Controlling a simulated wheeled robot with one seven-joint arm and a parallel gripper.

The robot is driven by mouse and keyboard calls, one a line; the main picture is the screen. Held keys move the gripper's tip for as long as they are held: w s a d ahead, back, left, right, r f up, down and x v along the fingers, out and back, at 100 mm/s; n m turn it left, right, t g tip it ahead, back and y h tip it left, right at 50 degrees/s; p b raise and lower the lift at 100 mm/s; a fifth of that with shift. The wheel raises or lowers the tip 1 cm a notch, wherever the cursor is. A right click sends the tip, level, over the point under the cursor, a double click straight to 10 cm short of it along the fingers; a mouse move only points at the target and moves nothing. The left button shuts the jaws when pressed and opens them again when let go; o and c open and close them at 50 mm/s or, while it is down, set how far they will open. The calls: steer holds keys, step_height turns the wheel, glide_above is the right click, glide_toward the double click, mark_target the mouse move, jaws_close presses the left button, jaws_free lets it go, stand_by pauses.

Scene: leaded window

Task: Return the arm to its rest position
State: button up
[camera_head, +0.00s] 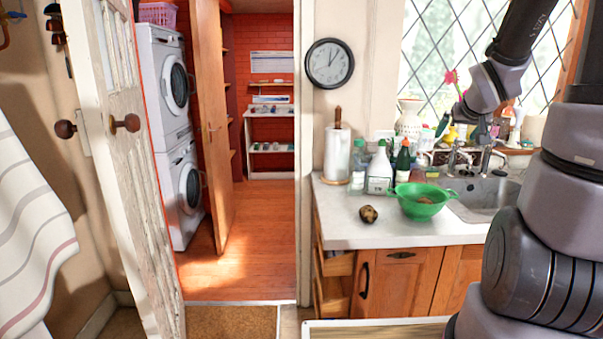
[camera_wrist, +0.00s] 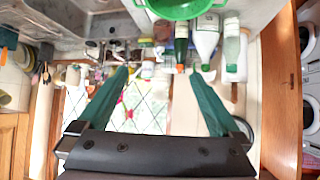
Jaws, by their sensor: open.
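My gripper (camera_head: 462,128) hangs from my arm at the upper right of the head view, in front of the leaded window (camera_head: 440,50) and above the sink side of the counter. In the wrist view my gripper (camera_wrist: 159,70) shows two green fingers spread wide, with nothing held between them. The wrist picture is upside down, with the bottles and the green colander (camera_wrist: 173,8) at its top.
Bottles (camera_head: 379,170), a paper towel roll (camera_head: 337,155) and taps (camera_head: 452,160) stand along the back of the counter (camera_head: 345,228). The sink (camera_head: 487,200) is at the right. A drawer (camera_head: 337,264) stands partly open. An open door (camera_head: 125,180) is at the left.

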steer(key=s+a+r+g+y, duration=0.1)
steer(key=s+a+r, duration=0.3)
steer(key=s+a, duration=0.4)
steer(key=s+a+r+m+g+y, duration=0.1)
steer(key=s+a+r+g+y, duration=0.1)
steer(key=s+a, duration=0.6)
steer(key=s+r+y, duration=0.1)
steer(key=s+r, duration=0.1)
steer(key=s, duration=0.4)
steer(key=shift+a+r+y, duration=0.2)
steer(key=shift+a+y, duration=0.15)
steer(key=shift+y, duration=0.05)
